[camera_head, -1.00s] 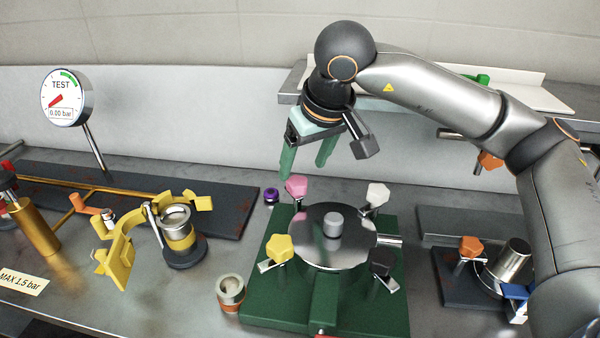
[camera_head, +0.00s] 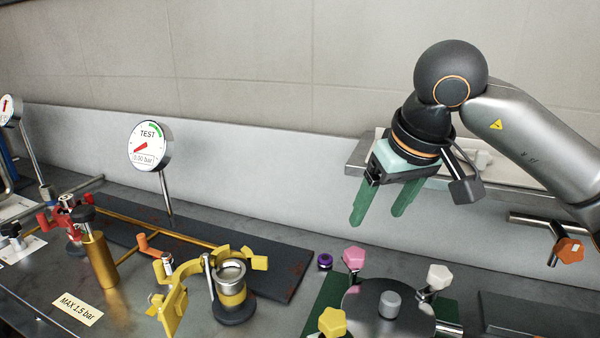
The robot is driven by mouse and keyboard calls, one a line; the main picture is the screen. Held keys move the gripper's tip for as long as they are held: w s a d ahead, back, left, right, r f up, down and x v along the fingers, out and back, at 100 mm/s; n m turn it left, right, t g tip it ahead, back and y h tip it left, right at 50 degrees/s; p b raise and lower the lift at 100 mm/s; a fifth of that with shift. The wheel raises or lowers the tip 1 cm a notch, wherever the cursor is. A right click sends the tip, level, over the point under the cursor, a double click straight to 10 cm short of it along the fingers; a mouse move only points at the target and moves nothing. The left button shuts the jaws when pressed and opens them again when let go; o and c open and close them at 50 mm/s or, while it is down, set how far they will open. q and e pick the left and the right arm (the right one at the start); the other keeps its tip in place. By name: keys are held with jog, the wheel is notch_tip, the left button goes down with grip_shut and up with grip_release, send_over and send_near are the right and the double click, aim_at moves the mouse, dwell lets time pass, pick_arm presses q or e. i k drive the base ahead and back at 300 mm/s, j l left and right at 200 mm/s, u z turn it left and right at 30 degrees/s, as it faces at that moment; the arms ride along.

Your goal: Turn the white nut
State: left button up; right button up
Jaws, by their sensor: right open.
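The white nut (camera_head: 440,277) is a star-shaped knob at the right of a round metal lid (camera_head: 360,302) on a green base (camera_head: 318,303). A pink knob (camera_head: 354,258) stands at the lid's back left and a yellow knob (camera_head: 332,322) at its front left. The front of the lid is cut off by the picture's lower edge. My right gripper (camera_head: 378,215) has green fingers pointing down, apart and empty. It hangs above and behind the lid, up and left of the white nut, touching nothing. My left gripper is out of view.
A test gauge (camera_head: 149,146) on a thin post stands at the back left. A yellow clamp (camera_head: 172,297) and a metal cup (camera_head: 231,273) stand left of the green base. A small purple ring (camera_head: 325,261) lies behind it. An orange knob (camera_head: 570,250) is at the right.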

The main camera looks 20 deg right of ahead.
aim_at(439, 276)
jog(key=k, duration=1)
